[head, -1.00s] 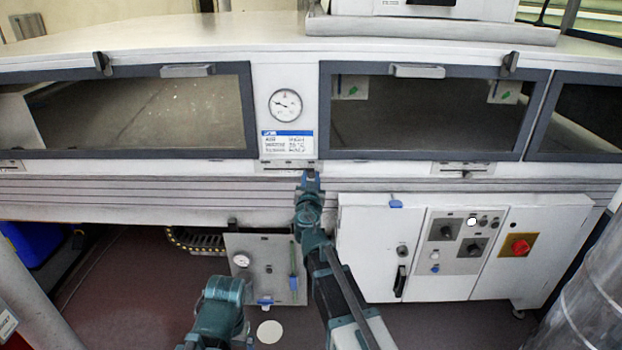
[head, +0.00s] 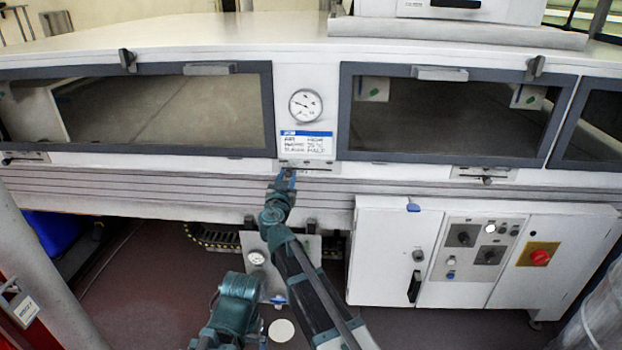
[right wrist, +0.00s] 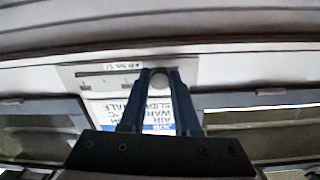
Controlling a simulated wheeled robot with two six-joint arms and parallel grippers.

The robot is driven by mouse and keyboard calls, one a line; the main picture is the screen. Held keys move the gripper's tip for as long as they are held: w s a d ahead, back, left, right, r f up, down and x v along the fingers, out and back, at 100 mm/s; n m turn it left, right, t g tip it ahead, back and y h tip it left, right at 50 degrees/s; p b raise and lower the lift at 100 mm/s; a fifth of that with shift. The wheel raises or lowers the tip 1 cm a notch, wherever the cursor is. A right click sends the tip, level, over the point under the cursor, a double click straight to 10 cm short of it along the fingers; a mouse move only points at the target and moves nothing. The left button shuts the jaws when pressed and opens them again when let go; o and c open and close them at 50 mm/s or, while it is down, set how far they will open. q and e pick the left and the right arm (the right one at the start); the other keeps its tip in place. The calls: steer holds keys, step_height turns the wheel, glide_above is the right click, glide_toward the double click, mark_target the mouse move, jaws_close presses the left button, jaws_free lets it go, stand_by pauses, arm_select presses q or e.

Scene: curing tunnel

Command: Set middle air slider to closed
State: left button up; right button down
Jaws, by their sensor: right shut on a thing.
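The middle air slider's plate (head: 322,166) sits below the gauge and the blue-and-white label, on the panel between two windows. My right gripper (head: 287,176) is at the left end of this plate. In the right wrist view the picture is upside down: the plate (right wrist: 100,77) with its slot lies left of the fingers. The round slider knob (right wrist: 159,78) is between the fingertips of the right gripper (right wrist: 159,73), which is shut on it. Part of my left arm shows low in the head view, but its gripper cannot be made out.
Another slider plate (head: 484,174) is below the right window, and one (head: 25,158) is at the far left. The gauge (head: 306,104) is above the label (head: 306,142). A white control cabinet (head: 395,250) stands below right. A grey panel (head: 305,246) hangs below the ledge.

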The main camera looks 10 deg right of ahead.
steer(key=shift+w+a, duration=0.15)
steer(key=shift+a, duration=0.35)
steer(key=shift+w+a, duration=0.15)
steer(key=shift+a, duration=0.35)
steer(key=c, duration=0.6)
jaws_free()
steer(key=shift+a, duration=0.2)
steer(key=shift+d, duration=0.1)
